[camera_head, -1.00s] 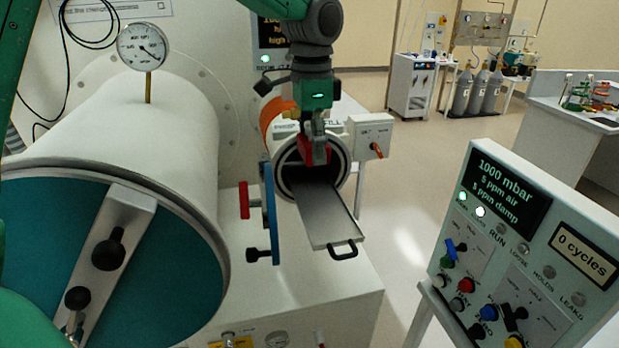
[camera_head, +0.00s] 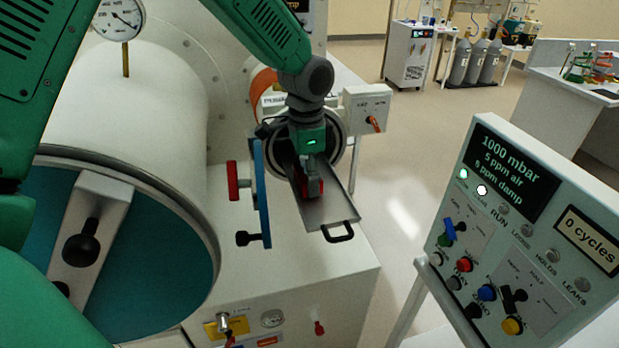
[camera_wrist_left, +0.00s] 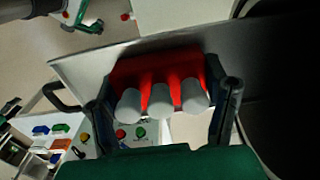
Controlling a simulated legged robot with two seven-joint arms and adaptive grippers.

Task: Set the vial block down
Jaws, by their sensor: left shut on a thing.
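The vial block (camera_head: 315,188) is red and sits between the fingers of my left gripper (camera_head: 311,172), over the metal tray (camera_head: 334,211). In the left wrist view the red block (camera_wrist_left: 158,66) holds three vials with pale grey caps (camera_wrist_left: 160,104). There the fingers of my left gripper (camera_wrist_left: 166,95) close on its two sides. The tray (camera_wrist_left: 88,66) lies right behind the block in that view; I cannot tell whether the block touches it. The tray sticks out of the round port (camera_head: 337,150), with a black handle at its front end. My right gripper is not in view.
A blue door plate (camera_head: 262,195) with red and black knobs stands just left of the tray. A switch box (camera_head: 367,108) is right of the port. The large chamber (camera_head: 130,110) fills the left; a control panel (camera_head: 530,215) stands at right.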

